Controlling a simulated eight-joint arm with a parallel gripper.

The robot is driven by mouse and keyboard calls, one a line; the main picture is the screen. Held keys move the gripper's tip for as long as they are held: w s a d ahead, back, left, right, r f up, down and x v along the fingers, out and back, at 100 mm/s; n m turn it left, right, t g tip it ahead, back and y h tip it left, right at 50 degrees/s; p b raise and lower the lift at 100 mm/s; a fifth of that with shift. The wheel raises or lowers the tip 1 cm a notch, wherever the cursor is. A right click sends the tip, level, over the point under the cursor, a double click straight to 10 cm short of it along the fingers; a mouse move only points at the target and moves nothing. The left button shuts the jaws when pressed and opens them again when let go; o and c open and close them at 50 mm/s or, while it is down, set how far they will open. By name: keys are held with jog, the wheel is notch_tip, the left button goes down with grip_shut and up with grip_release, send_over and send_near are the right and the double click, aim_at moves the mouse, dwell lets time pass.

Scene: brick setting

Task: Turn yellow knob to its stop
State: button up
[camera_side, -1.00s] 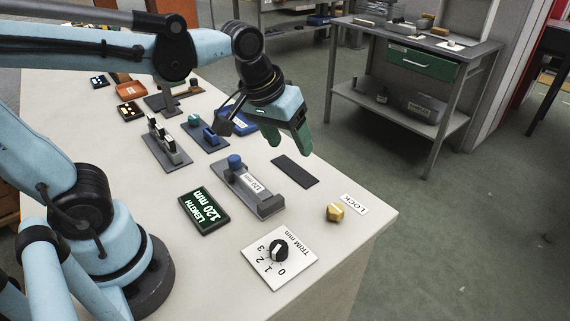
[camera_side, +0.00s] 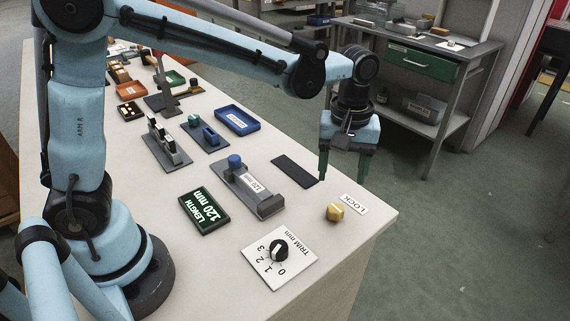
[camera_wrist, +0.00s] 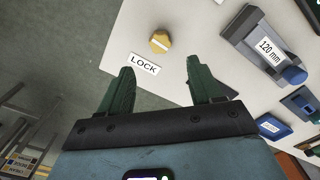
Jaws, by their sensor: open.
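The yellow knob (camera_side: 335,211) sits on the white bench beside the LOCK label (camera_side: 354,204), near the bench's right corner. In the wrist view the yellow knob (camera_wrist: 160,42) lies beyond the fingertips, with the LOCK label (camera_wrist: 145,63) between it and my gripper. A pale stripe runs across the knob's top. My gripper (camera_side: 342,179) points down, above and behind the knob in the side view, apart from it. Its two green fingers are spread and empty; they also show in the wrist view (camera_wrist: 160,78).
The TRIM dial (camera_side: 279,252), LENGTH display (camera_side: 205,211) and 120 mm gauge (camera_side: 251,188) stand left of the knob. A dark flat strip (camera_side: 295,171) lies near my gripper. The bench edge is close on the right. A blue tray (camera_side: 237,120) stands further back.

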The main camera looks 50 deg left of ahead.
aim_at(336, 208)
notch_tip(336, 208, down, 9)
jog(key=shift+f, duration=0.15)
dwell(0.4)
jog(key=c, duration=1)
jog(key=shift+c, duration=0.2)
